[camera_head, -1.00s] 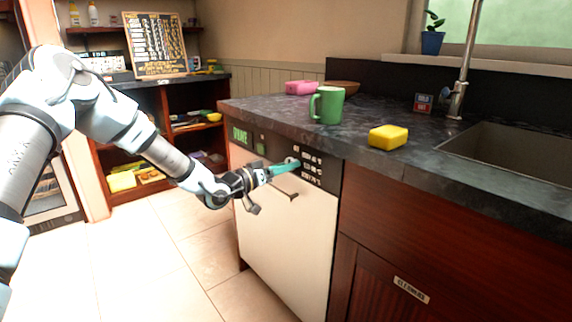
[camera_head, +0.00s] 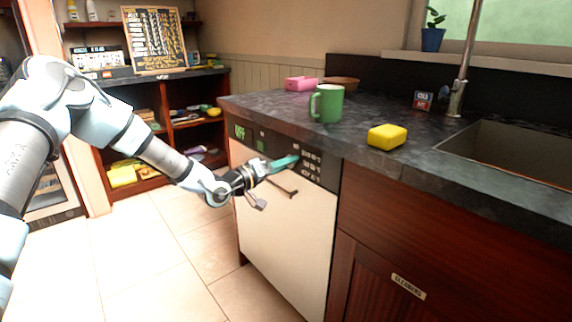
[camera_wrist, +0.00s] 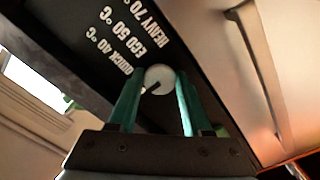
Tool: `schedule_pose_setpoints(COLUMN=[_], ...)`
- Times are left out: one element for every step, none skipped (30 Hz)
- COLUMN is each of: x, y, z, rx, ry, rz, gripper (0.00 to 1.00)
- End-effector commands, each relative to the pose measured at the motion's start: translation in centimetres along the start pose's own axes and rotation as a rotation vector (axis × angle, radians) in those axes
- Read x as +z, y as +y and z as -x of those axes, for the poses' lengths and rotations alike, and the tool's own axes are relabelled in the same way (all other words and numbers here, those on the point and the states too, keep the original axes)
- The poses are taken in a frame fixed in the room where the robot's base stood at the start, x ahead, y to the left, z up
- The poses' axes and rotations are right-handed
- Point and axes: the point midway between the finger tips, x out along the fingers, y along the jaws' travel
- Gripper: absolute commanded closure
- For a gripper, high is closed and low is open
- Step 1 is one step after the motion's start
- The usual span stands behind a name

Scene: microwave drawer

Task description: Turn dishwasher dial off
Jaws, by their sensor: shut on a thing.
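The white dishwasher (camera_head: 285,235) stands under the dark counter, with a black control panel (camera_head: 325,163) along its top. In the wrist view the round pale dial (camera_wrist: 160,74) lies between my two green fingers, with a dark pointer line slanting to the lower left. My gripper (camera_wrist: 158,88) is shut on the dial. In the head view my gripper (camera_head: 292,161) reaches the panel from the left, and its fingers mostly hide the dial. A green display (camera_head: 240,132) at the panel's left seems to read OFF. Cycle labels (camera_wrist: 132,40) are printed beside the dial.
The dishwasher handle (camera_head: 285,190) sticks out just below my gripper; it also shows in the wrist view (camera_wrist: 258,75). A green mug (camera_head: 327,104) and a yellow sponge (camera_head: 387,136) stand on the counter (camera_head: 365,105) above. The tiled floor in front is clear.

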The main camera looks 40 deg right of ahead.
Motion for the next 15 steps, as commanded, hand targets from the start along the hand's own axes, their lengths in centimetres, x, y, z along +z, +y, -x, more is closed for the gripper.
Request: schedule_pose_setpoints(x=[0.01,0.01,0.01,0.02,0.01,0.01,0.01,0.01,0.01,0.01,0.01,0.01,0.01,0.01,0.01], y=[-0.11,-0.12,-0.12,-0.12,-0.12,-0.12,-0.12,-0.12,-0.12,-0.11,-0.10,-0.09,-0.08,-0.07,-0.06], z=[0.07,0.07,0.07,0.07,0.07,0.07,0.07,0.07,0.07,0.07,0.06,0.05,0.05,0.04,0.03], rx=[-0.002,-0.002,-0.002,-0.002,-0.002,-0.002,-0.002,-0.003,-0.002,-0.002,-0.002,-0.002,-0.002,-0.002,-0.001], ry=[0.000,0.000,0.000,0.000,0.000,0.000,0.000,0.000,0.000,0.000,0.000,0.000,0.000,0.000,0.000], rz=[0.002,0.002,0.002,0.002,0.002,0.002,0.002,0.002,0.002,0.001,0.001,0.001,0.001,0.001,0.001], gripper=[1.00,1.00,1.00,1.00,1.00,1.00,0.50,0.46,0.42,0.38,0.35,0.31,0.27,0.24,0.21])
